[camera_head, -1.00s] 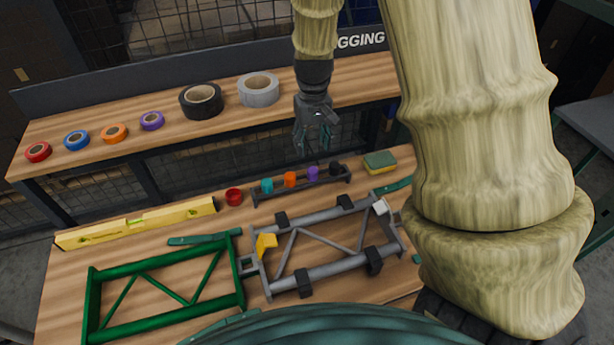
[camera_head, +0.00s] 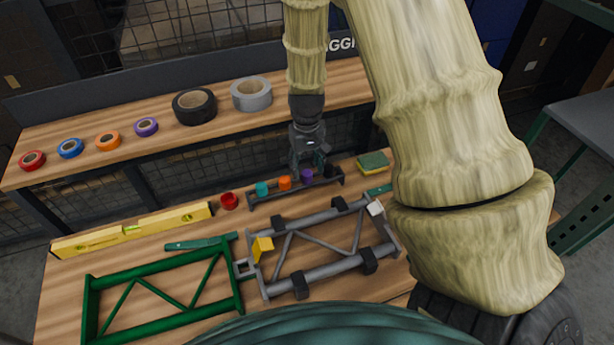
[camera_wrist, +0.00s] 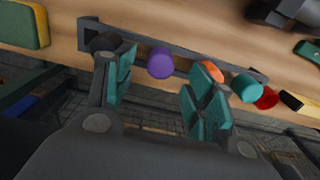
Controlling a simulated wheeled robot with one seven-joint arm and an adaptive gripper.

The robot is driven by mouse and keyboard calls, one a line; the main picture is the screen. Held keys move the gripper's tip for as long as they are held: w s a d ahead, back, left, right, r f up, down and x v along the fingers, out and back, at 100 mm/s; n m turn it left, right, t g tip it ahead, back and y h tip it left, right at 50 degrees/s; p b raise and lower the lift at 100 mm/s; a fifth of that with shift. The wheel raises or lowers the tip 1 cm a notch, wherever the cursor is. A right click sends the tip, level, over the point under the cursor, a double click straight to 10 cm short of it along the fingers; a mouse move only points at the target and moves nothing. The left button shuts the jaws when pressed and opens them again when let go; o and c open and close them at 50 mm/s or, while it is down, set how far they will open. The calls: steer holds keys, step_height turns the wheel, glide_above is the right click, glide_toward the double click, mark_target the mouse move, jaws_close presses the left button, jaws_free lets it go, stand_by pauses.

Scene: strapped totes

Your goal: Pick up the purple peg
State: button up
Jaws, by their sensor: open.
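The purple peg (camera_head: 308,175) stands in a dark rack (camera_head: 330,183) on the workbench, between an orange peg (camera_head: 285,183) and a black peg (camera_head: 330,171). A teal peg (camera_head: 262,189) is at the rack's left end. My gripper (camera_head: 309,170) is open and empty, just above and behind the purple peg in the head view. In the wrist view the purple peg (camera_wrist: 160,63) shows between my two teal-padded fingers (camera_wrist: 160,95), towards their far side, apart from both. The black and orange pegs are partly hidden by the fingers there.
A grey frame with black clamps (camera_head: 325,217) lies in front. A yellow level (camera_head: 130,231) and green frame (camera_head: 165,312) lie left. Tape rolls line the back shelf.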

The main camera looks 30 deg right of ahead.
mark_target(307, 173)
steer(key=shift+s+f+p, duration=0.15)
steer(key=shift+f+p, duration=0.4)
steer(key=shift+f, duration=1.35)
steer(key=c, duration=1.2)
